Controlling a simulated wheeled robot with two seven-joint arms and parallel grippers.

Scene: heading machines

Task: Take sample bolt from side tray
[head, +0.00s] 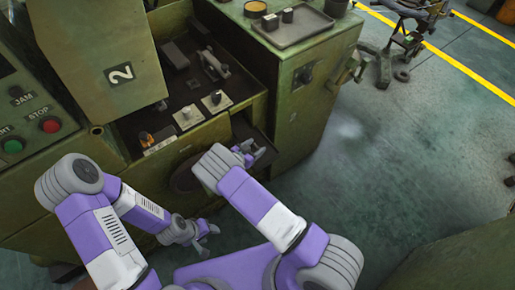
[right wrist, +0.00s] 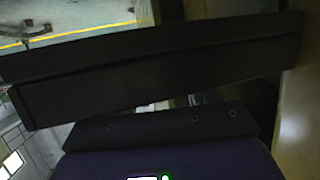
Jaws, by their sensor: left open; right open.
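I cannot make out a bolt in either view. In the head view, my right gripper (head: 256,150) is open, at a dark recessed ledge (head: 240,122) on the front of the green machine, which may be the side tray. My right forearm and the gripper cover part of it. In the right wrist view, a long dark bar (right wrist: 150,75) crosses close in front of the camera and hides most of what lies beyond. My left gripper (head: 207,236) is open and empty, low in front of the machine, well apart from the ledge.
The green machine (head: 310,100) fills the upper left. A shallow grey tray (head: 301,34) with small dark blocks lies on its top. A control panel with a red button (head: 50,125) and green button (head: 12,146) is at the left. Open floor (head: 400,170) lies to the right.

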